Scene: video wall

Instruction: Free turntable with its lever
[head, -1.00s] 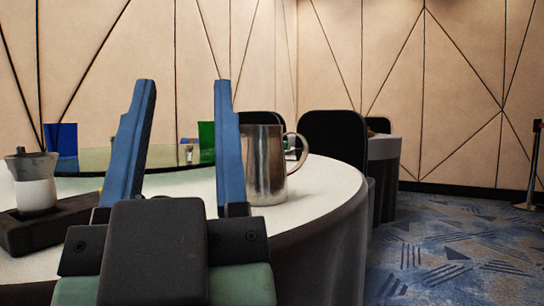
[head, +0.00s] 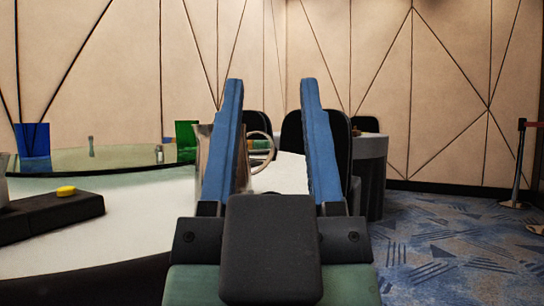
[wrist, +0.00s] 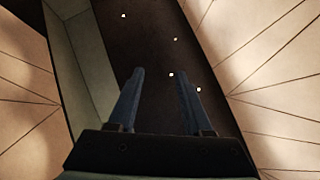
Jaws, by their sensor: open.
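The turntable (head: 90,160) is a round greenish glass disc on the white table at the left of the head view. A low black block (head: 40,218) with a yellow piece (head: 66,190) on top lies at the near left; I cannot tell whether this is the lever. My gripper (head: 271,84) is open and empty, its two blue fingers pointing up, right of the turntable and block and touching neither. In the wrist view my gripper (wrist: 160,75) has only the dark ceiling between its fingers.
A metal pitcher (head: 203,150) stands partly hidden behind my left finger. A blue glass (head: 33,146) and a green glass (head: 186,140) show at the turntable. Black chairs (head: 292,132) and another table (head: 370,165) stand behind. Patterned carpet (head: 450,240) is open at right.

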